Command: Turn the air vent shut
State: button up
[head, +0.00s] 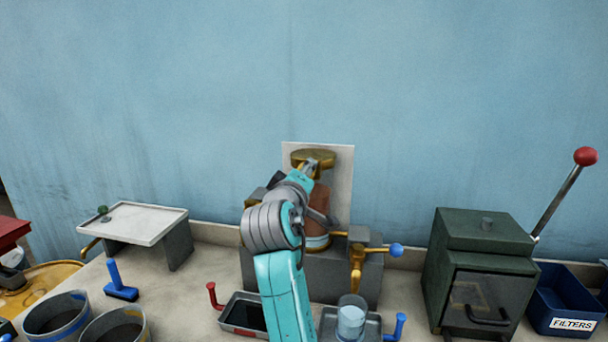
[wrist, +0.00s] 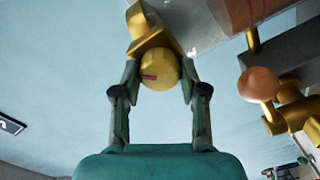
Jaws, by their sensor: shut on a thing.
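The air vent's round yellow knob (wrist: 158,68), with a short red mark on its face, sits between the two fingertips of my gripper (wrist: 158,76) in the wrist view. The fingers are shut on the knob from both sides. In the head view the vessel (head: 317,209) stands against a pale back plate (head: 345,180), with a wide brass cap (head: 326,156) on top. My arm covers much of it, and I cannot make out the knob there.
A brass tap (head: 356,268), a blue ball handle (head: 396,250) and a glass (head: 351,318) are at right of my arm. A dark tray (head: 236,317) is left. A green box (head: 480,262) with a red-knobbed lever (head: 585,157) stands farther right. A white-topped stand (head: 145,222) is left.

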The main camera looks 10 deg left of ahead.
jog(key=shift+f+n, duration=0.1)
jog(key=shift+n, duration=4.2)
jog(key=o, duration=1.1)
jog(key=shift+o, duration=0.2)
jog(key=s, duration=1.2)
jog(key=shift+a, duration=0.25)
